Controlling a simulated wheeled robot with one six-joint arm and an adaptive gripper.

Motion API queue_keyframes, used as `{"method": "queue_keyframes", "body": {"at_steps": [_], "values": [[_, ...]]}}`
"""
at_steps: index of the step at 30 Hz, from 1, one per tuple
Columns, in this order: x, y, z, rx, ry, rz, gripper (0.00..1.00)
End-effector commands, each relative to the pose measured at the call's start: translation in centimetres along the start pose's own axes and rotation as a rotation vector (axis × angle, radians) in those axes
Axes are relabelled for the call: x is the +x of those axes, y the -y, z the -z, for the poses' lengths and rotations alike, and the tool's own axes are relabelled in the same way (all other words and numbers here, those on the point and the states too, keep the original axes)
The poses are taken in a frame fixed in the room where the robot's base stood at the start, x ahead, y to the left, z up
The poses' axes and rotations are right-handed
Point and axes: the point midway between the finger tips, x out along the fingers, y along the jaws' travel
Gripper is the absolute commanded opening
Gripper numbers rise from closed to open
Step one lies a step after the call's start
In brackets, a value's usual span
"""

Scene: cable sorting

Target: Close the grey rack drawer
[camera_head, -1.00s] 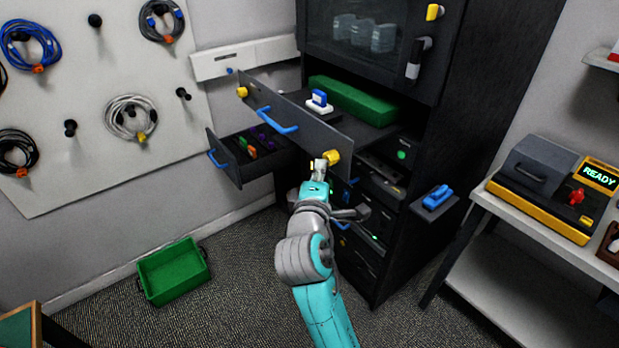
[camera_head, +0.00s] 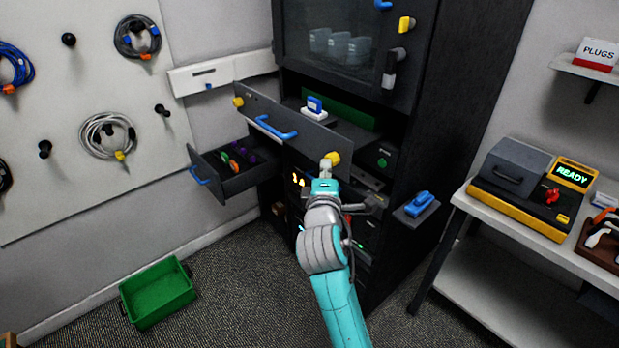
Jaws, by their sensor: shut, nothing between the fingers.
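The upper rack drawer, with a dark grey front (camera_head: 312,131), a blue bar handle (camera_head: 277,128) and a yellow knob at each end, stands pulled out of the tall dark rack. Its front sits at an angle, and a dark opening shows behind it. My gripper (camera_head: 325,166) is shut and empty at the right end of this front, by the right yellow knob (camera_head: 333,158). It appears to touch the front there, but I cannot tell for sure. A lower dark drawer (camera_head: 240,183) is also open at the left, with several coloured pieces inside.
A blue-and-white item (camera_head: 314,106) and a green block (camera_head: 345,115) show behind the upper front. A blue-handled piece (camera_head: 418,204) juts out at the rack's right. A green bin (camera_head: 158,291) lies on the floor. A white bench (camera_head: 500,250) stands at the right.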

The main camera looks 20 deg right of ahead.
Motion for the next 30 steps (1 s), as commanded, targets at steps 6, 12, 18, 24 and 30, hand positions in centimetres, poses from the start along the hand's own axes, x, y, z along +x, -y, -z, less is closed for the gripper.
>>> {"method": "queue_keyframes", "body": {"at_steps": [6, 12, 18, 24, 30], "values": [[4.5, 0.0, -4.8, -0.001, 0.009, 0.0, 0.0], [8.3, -0.1, -8.6, 0.0, 0.008, 0.0, 0.0], [11.5, 0.0, -11.8, -0.001, 0.006, 0.001, 0.0], [13.7, 0.0, -13.9, -0.001, 0.004, 0.001, 0.0], [14.9, 0.0, -15.0, -0.001, 0.003, 0.0, 0.0]]}}
